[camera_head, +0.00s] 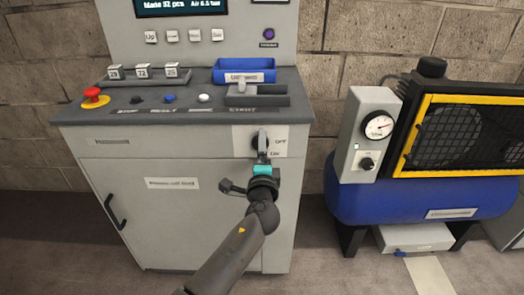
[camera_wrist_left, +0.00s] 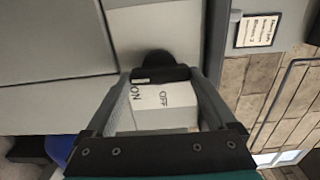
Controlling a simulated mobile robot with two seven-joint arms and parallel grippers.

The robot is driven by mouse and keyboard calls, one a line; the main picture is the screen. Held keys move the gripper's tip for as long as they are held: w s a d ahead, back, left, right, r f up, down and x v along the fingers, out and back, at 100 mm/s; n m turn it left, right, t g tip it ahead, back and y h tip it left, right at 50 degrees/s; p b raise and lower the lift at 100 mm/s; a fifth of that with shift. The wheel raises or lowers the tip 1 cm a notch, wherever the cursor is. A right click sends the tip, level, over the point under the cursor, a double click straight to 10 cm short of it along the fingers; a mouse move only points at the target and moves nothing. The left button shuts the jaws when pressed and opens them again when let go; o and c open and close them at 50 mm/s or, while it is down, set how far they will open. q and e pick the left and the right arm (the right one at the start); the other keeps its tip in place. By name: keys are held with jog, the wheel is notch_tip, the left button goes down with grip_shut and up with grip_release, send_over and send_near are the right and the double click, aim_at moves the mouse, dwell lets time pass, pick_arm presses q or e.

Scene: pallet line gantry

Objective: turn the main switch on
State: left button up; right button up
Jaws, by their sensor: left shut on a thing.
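The main switch is a black rotary knob (camera_head: 260,137) on a white plate at the upper right of the grey cabinet's front, with OFF and ON printed to its right and lower right. It also shows in the left wrist view (camera_wrist_left: 158,62), with the ON and OFF letters between the fingers. My left gripper (camera_head: 263,157) is at the knob, its two fingers (camera_wrist_left: 162,76) on either side of the knob's black grip, shut on it. My right gripper is not in view.
The cabinet top holds a red emergency button (camera_head: 94,95), several small buttons and a blue tray (camera_head: 244,65). A blue compressor (camera_head: 420,203) with a gauge box (camera_head: 361,165) stands to the right. The floor between them shows free room.

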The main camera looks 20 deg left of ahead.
pick_arm(q)
jog(key=o, duration=1.1)
jog(key=shift+c, duration=0.2)
jog(key=shift+s, duration=0.1)
jog(key=p+v, duration=0.1)
jog(key=v, duration=1.4)
jog(key=shift+p, duration=0.4)
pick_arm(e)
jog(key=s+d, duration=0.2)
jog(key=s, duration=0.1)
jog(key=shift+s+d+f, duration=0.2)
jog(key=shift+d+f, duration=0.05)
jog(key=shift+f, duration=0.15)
